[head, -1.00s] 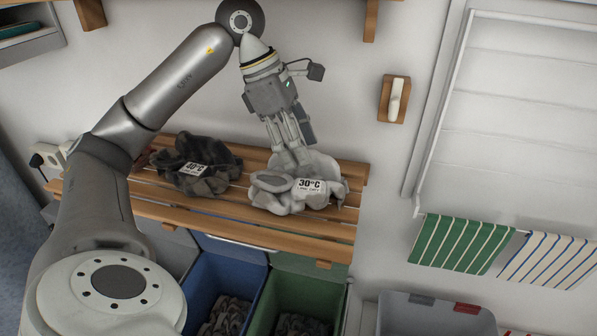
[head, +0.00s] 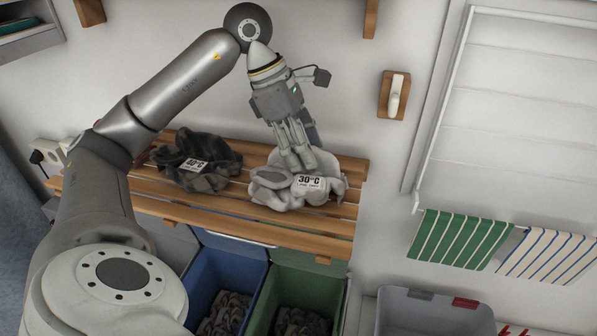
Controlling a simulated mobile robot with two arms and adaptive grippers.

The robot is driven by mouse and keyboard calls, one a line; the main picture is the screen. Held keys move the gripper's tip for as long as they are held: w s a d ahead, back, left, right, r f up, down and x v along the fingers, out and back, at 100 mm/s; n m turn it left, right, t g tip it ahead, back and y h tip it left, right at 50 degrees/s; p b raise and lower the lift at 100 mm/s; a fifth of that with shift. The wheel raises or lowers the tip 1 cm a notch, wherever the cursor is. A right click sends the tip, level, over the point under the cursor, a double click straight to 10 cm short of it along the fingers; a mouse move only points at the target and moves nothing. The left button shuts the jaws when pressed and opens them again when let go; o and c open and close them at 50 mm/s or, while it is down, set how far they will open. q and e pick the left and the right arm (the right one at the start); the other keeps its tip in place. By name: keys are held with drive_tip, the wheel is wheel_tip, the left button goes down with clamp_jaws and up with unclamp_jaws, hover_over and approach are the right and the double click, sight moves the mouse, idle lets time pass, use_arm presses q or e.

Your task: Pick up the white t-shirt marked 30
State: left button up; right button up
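The white t-shirt marked 30 (head: 271,193) lies crumpled on the right part of the slatted wooden shelf, its "30°C" label facing me. My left gripper (head: 297,164) points down at the back of the shirt, its fingertips at or against the cloth. The fingers look close together, but whether they hold cloth cannot be made out. My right gripper is not in view.
A dark garment marked 40 (head: 190,164) lies to the left on the same wooden shelf (head: 230,226). Below stand a blue bin (head: 202,272) and a green bin (head: 268,300) with dark clothes, and a grey basket (head: 436,312). Striped towels (head: 462,240) hang at right.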

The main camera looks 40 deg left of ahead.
use_arm(q)
clamp_jaws()
drive_tip(key=shift+r, duration=0.15)
